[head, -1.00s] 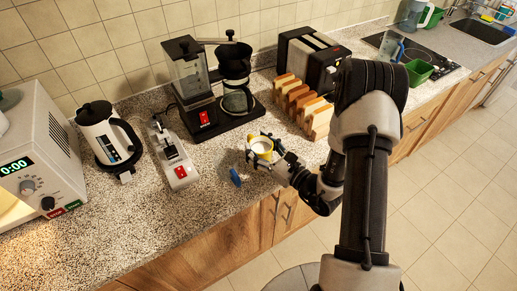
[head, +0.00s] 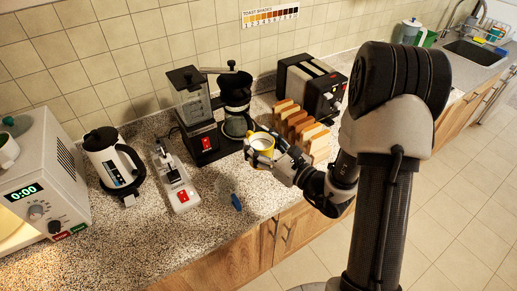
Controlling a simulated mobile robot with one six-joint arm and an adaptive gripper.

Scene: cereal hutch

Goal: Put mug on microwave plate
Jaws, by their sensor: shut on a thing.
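A mug with a yellow rim and white inside (head: 262,142) is held upright by my gripper (head: 257,150) in the head view, over the front of the counter before the coffee maker. My gripper is shut on the mug; its fingers partly cover the mug's sides. The microwave (head: 62,165) stands at the far left, its display reading 0:00. Part of its lit interior shows at the picture's left edge. The microwave plate is not visible.
A white kettle (head: 103,160), a white device with a red switch (head: 172,180) and a coffee maker (head: 235,100) stand between microwave and mug. A blue item (head: 236,202) lies near the edge. The front left counter (head: 130,235) is clear.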

